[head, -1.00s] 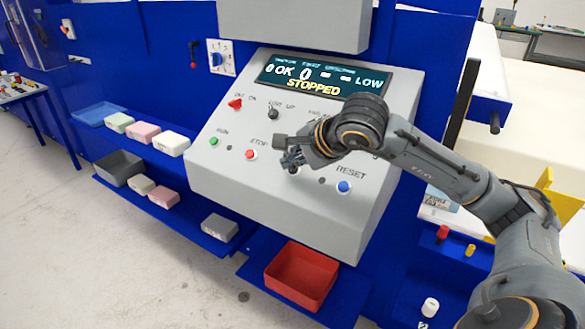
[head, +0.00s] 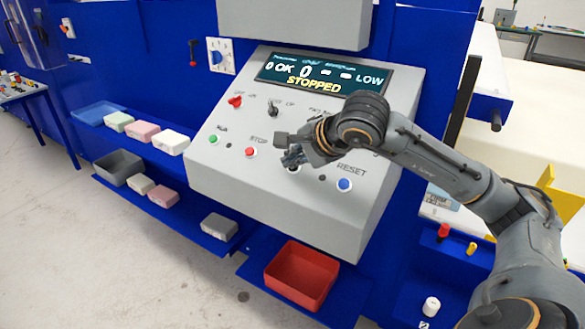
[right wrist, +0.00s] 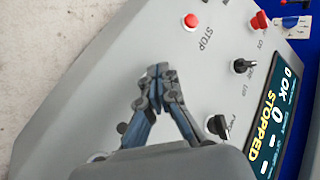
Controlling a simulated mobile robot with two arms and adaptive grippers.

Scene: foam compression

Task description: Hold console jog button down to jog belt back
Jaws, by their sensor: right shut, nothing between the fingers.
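The grey sloped console (head: 240,181) carries a screen (head: 318,76) that reads STOPPED. A green button (head: 213,139), the red STOP button (head: 250,152) and the blue RESET button (head: 344,184) sit along its lower face. My right gripper (head: 292,158) is shut and empty, its fingertips at the panel between STOP and RESET. A dark button (head: 293,169) shows partly just below the fingertips; its label is hidden, and I cannot tell whether it is pressed. In the right wrist view the shut fingertips (right wrist: 160,72) are over the panel beside the STOP button (right wrist: 190,21). My left gripper is out of view.
Above the buttons are a red knob (head: 235,101) and a black switch (head: 273,109). A red bin (head: 301,275) stands below the console. Shelves at left hold foam blocks (head: 142,133) and a grey bin (head: 120,168). My right forearm covers the panel's right side.

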